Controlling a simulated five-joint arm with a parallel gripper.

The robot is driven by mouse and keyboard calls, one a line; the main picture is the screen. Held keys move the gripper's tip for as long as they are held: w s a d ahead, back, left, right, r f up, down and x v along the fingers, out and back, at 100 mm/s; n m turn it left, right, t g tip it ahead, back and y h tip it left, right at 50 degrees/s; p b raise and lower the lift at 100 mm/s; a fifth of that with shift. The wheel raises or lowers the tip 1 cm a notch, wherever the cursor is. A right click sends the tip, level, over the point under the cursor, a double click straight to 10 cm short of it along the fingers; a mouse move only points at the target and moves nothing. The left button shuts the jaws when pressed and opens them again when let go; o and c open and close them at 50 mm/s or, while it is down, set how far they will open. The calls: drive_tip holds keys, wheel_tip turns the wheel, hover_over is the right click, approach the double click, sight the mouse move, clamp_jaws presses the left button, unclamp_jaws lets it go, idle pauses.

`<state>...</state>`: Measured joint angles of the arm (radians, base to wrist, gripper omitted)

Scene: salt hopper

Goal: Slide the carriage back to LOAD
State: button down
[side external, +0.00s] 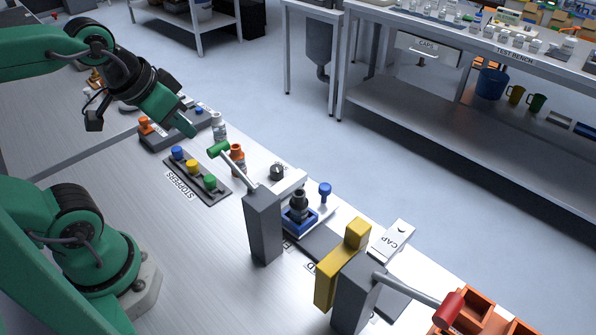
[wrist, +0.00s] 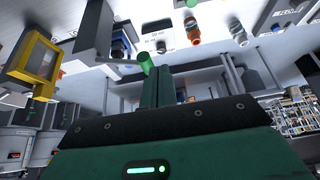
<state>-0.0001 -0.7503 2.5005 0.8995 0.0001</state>
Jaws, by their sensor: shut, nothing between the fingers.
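The carriage looks like the small blue tray (side external: 300,220) with a dark bottle (side external: 299,202) in it, on a dark track between two grey posts; it shows small in the wrist view (wrist: 116,54). Lettering beside the track is mostly hidden, so I cannot read which mark it stands at. A green-handled lever (side external: 219,149) sticks out from the nearer grey post (side external: 263,225). My gripper (side external: 192,131) is shut and empty, up and left of the green handle and apart from it in the side view. In the wrist view the green handle (wrist: 145,63) appears just beyond my fingertips (wrist: 157,70).
A yellow block (side external: 338,268) stands by the second grey post (side external: 355,295), which has a red-handled lever (side external: 448,309). A stopper rack (side external: 196,176), an orange-topped bottle (side external: 237,158) and a CAP plate (side external: 392,240) are nearby. Orange bins (side external: 478,315) lie lower right.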

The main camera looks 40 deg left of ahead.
drive_tip(key=c, duration=2.1)
unclamp_jaws()
